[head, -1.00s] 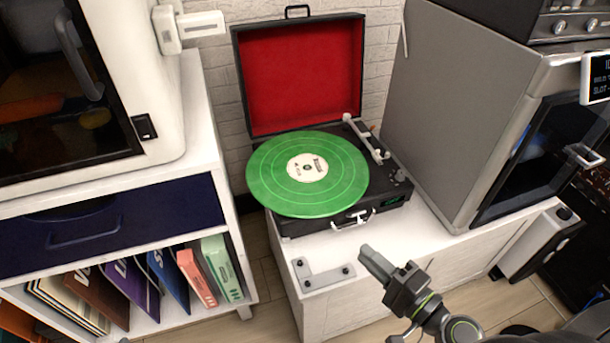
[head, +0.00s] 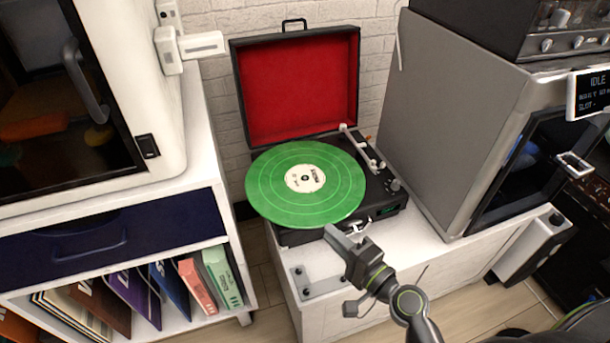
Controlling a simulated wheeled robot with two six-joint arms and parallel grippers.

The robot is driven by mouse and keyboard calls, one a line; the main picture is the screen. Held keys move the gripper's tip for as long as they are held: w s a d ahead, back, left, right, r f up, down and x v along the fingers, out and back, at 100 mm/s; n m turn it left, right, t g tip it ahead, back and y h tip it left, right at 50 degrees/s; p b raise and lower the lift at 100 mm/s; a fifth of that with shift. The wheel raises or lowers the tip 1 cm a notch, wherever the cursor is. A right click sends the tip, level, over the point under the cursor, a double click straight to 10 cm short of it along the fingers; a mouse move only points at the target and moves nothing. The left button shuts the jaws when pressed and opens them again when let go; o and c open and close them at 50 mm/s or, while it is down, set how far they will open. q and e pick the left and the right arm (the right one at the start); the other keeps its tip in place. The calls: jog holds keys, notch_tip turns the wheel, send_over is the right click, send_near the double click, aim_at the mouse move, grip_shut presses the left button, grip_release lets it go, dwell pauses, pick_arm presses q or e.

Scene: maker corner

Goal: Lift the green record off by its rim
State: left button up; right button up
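The green record (head: 290,203) with a pale centre label lies flat on the black record player (head: 390,207), and its rim overhangs the player's left and front sides. The player's red-lined lid (head: 300,85) stands open behind. The tonearm (head: 362,147) is to the right of the record. My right gripper (head: 336,234) is just in front of the record's front rim, low and close to it; I cannot tell whether it touches. Its fingers appear close together from this angle, and any gap between them is not clear. My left gripper is not in view.
The player stands on a white cabinet (head: 420,255) with a grey bracket (head: 318,282) at its front left. A grey machine (head: 465,110) stands close on the right. A white shelf with upright records (head: 130,290) is on the left.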

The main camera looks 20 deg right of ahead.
aim_at(308, 217)
jog(key=x, duration=0.8)
jog(key=shift+a+f, duration=0.15)
jog(key=shift+a, duration=0.2)
jog(key=shift+c, duration=0.5)
grip_shut()
